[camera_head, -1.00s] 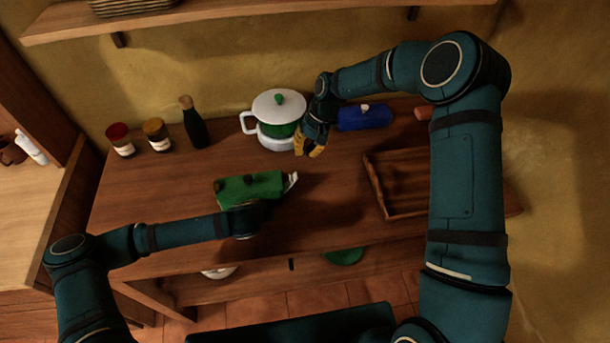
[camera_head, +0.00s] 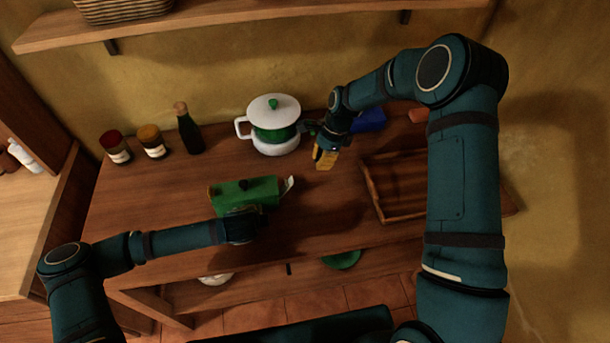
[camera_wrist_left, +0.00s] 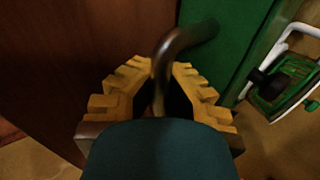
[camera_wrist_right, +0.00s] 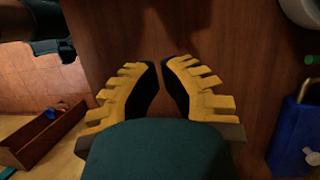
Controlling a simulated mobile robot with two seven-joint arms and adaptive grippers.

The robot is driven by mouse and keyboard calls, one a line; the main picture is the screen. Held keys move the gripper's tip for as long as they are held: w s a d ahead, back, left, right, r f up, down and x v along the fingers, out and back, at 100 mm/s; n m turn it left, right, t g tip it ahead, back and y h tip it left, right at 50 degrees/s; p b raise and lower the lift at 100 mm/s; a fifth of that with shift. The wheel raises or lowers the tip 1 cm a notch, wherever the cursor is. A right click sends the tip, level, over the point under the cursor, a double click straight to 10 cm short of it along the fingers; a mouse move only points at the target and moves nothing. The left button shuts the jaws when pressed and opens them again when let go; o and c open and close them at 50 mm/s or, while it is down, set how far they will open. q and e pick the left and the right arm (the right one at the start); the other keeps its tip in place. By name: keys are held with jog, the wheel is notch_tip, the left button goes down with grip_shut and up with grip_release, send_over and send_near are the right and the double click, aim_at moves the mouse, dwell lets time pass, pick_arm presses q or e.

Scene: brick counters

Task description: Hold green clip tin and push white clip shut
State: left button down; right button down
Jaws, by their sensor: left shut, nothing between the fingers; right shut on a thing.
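The green clip tin (camera_head: 240,194) lies on the wooden counter, with a dark knob on top. The white clip (camera_head: 288,185) sticks out at its right end, angled away from the body. My left gripper (camera_wrist_left: 160,72) is at the tin's near side; its shut fingers hide behind the arm in the head view. In the left wrist view a dark curved handle runs between its fingers, beside the tin's green face (camera_wrist_left: 215,45). My right gripper (camera_head: 325,160) is right of the clip, apart from it. Its fingers (camera_wrist_right: 161,68) are nearly together, with no object visible between them.
A white-and-green pot (camera_head: 270,133) stands behind the tin. A blue box (camera_head: 370,120) is behind my right gripper, partly hidden. A wooden tray (camera_head: 404,212) lies to the right. Two jars (camera_head: 152,142) and a dark bottle (camera_head: 189,132) stand back left.

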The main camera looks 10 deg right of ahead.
aim_at(284, 187)
jog(key=x, duration=1)
jog(key=shift+s, duration=0.1)
jog(key=a+r, duration=0.2)
jog(key=shift+a+r, duration=0.1)
jog(key=shift+a, duration=0.25)
jog(key=shift+w+a+r, duration=0.2)
jog(key=shift+a, duration=0.05)
